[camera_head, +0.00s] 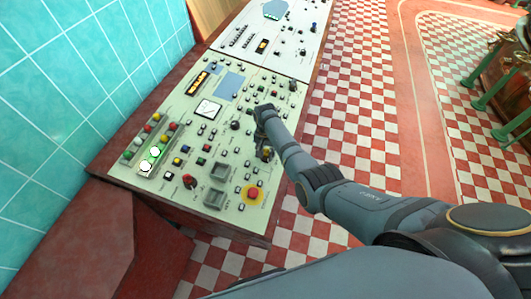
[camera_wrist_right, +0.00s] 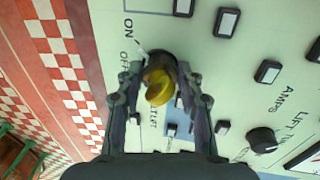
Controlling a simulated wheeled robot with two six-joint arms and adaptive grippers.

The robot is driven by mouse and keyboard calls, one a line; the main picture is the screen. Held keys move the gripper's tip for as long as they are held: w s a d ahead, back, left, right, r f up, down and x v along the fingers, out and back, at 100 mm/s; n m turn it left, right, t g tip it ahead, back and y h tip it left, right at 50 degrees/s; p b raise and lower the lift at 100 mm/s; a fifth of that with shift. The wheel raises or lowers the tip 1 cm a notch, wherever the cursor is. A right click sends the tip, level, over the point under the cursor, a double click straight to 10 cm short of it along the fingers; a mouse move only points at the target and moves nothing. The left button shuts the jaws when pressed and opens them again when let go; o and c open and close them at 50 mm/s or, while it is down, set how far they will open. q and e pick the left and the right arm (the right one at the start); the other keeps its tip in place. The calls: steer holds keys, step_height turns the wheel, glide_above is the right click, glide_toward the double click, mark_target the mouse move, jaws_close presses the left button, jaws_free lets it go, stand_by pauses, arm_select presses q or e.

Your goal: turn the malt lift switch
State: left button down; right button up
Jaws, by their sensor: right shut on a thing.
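The malt lift switch is a yellow knob with a dark base (camera_wrist_right: 160,86) on the pale control panel (camera_head: 215,130). In the right wrist view, "ON" and "OFF" are printed beside it, and a partly covered label ending in "LIFT" is below. The yellow part sits tilted, near the panel's edge. My right gripper (camera_wrist_right: 158,80) is shut on the switch, one finger on each side. In the head view my right forearm reaches over the panel and partly hides the gripper and the switch. My left gripper is not in view.
Rectangular buttons (camera_wrist_right: 228,22) and a black knob (camera_wrist_right: 263,140) sit to the right of the switch. Teal tiled wall (camera_head: 70,70) stands left; checkered floor (camera_head: 365,95) lies open to the right.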

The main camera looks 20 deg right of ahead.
stand_by(0.3)
steer(key=o, duration=1.2)
step_height(320, 180, up, 12)
